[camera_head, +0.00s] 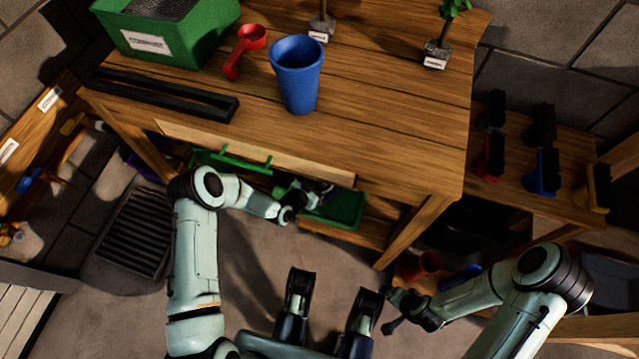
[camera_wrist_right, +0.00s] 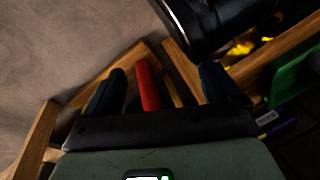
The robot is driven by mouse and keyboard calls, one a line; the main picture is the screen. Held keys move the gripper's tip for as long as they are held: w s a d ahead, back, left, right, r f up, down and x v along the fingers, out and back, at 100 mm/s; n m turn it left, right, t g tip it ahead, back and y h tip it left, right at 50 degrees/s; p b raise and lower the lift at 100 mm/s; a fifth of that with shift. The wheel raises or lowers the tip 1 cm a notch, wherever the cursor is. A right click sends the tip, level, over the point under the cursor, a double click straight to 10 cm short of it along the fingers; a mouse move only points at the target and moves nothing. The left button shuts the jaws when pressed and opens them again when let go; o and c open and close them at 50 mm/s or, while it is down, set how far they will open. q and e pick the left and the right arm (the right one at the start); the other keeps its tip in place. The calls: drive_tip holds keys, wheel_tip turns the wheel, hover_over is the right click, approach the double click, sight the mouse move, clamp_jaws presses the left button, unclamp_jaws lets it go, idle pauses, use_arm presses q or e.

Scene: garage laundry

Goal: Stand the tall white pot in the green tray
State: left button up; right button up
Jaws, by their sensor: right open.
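I see no tall white pot in either view. A tall blue pot (camera_head: 297,78) stands upright on the wooden workbench. The green tray (camera_head: 340,209) lies on the low shelf under the bench, partly hidden by the bench front and my left gripper. My left gripper (camera_head: 304,198) is just left of this tray, under the bench's front edge; its jaws are too small and dark to read. My right gripper (camera_head: 391,314) is open and empty, low in front of the bench's right leg, well away from the tray.
On the workbench (camera_head: 400,120) are a green box (camera_head: 165,35), a red scoop (camera_head: 246,50), a black rail (camera_head: 160,95) and small potted plants. Brushes (camera_head: 545,170) stand on the right side shelf. A red pot (camera_head: 420,265) lies near my right gripper. A grey slatted crate (camera_head: 135,235) stands left.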

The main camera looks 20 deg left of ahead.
use_arm(q)
drive_tip(key=p+v, duration=0.3)
drive_tip(key=v, duration=0.9)
drive_tip(key=s+d+f+n+g+y, duration=0.1)
drive_tip(key=s+n+g, duration=0.3)
drive_tip(key=s, duration=0.6)
drive_tip(key=s+d+f+n+g+y, duration=0.1)
drive_tip(key=s+f+n+g, duration=0.2)
drive_tip(key=s, duration=0.7)
drive_tip(key=n+g, duration=0.2)
drive_tip(key=shift+f+n+y, duration=0.2)
drive_tip(key=shift+n+y, duration=0.2)
use_arm(e)
drive_tip(key=shift+y, duration=0.3)
drive_tip(key=r, duration=0.1)
drive_tip(key=a+r, duration=0.1)
drive_tip(key=r, duration=0.1)
drive_tip(key=a+r, duration=0.1)
drive_tip(key=r, duration=0.1)
drive_tip(key=shift+s+a, duration=0.15)
drive_tip(key=shift+s, duration=0.2)
use_arm(q)
drive_tip(key=shift+d, duration=0.1)
